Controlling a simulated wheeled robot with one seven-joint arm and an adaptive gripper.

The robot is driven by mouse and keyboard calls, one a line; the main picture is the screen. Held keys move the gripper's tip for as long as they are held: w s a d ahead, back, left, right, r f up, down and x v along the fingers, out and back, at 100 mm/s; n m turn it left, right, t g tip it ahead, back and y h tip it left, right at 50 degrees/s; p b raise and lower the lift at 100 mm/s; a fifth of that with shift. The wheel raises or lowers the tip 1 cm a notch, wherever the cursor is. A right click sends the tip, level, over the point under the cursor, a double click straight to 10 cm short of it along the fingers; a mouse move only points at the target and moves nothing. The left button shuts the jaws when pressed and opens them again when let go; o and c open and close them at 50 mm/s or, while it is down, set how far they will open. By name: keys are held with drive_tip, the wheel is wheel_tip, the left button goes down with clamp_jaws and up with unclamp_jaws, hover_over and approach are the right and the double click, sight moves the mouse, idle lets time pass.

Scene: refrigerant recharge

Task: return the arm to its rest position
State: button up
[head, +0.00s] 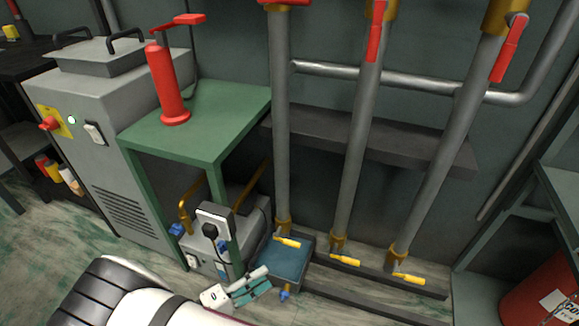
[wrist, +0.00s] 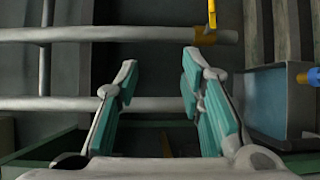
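My gripper (head: 252,287) is low in the head view, near the floor, in front of the green stand and beside a blue box (head: 287,262). In the wrist view my gripper (wrist: 160,75) has its two teal-padded fingers spread apart with nothing between them. It is open and empty. My white and black arm reaches in from the bottom of the head view. The blue box (wrist: 280,103) also shows at the right of the wrist view, apart from the fingers. Whether the gripper touches anything cannot be told.
A green stand (head: 205,125) carries a red pump (head: 167,85). A grey cabinet (head: 110,140) stands left of it. Several upright grey pipes (head: 352,150) with yellow-handled valves (head: 345,260) stand to the right. A red cylinder (head: 545,290) is at far right.

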drive_tip(key=w+d+r+m+g+y, duration=0.15)
drive_tip(key=d+r+g, duration=0.25)
drive_tip(key=r, duration=0.4)
drive_tip(key=d+r+m+g, duration=0.2)
drive_tip(key=d+r+g, duration=0.15)
drive_tip(key=r, duration=0.45)
drive_tip(key=w+d+r+m+g+y, duration=0.1)
drive_tip(key=d+r+m+g, duration=0.1)
drive_tip(key=d+r+g, duration=0.4)
drive_tip(key=s+d+r+m+y, duration=0.2)
drive_tip(key=s+d+r+y, duration=0.55)
drive_tip(key=r, duration=0.55)
drive_tip(key=s+d+r+t+y, duration=0.1)
drive_tip(key=s+d+t+y, duration=0.15)
drive_tip(key=s, duration=0.55)
drive_tip(key=s+d+r+t+y, duration=0.1)
drive_tip(key=s+d+y, duration=0.15)
drive_tip(key=s, duration=0.65)
wheel_tip(320, 180, up, 37)
drive_tip(key=d+t+p, duration=0.1)
drive_tip(key=t+p, duration=0.2)
drive_tip(key=p, duration=3.2)
drive_tip(key=shift+t+h, duration=0.4)
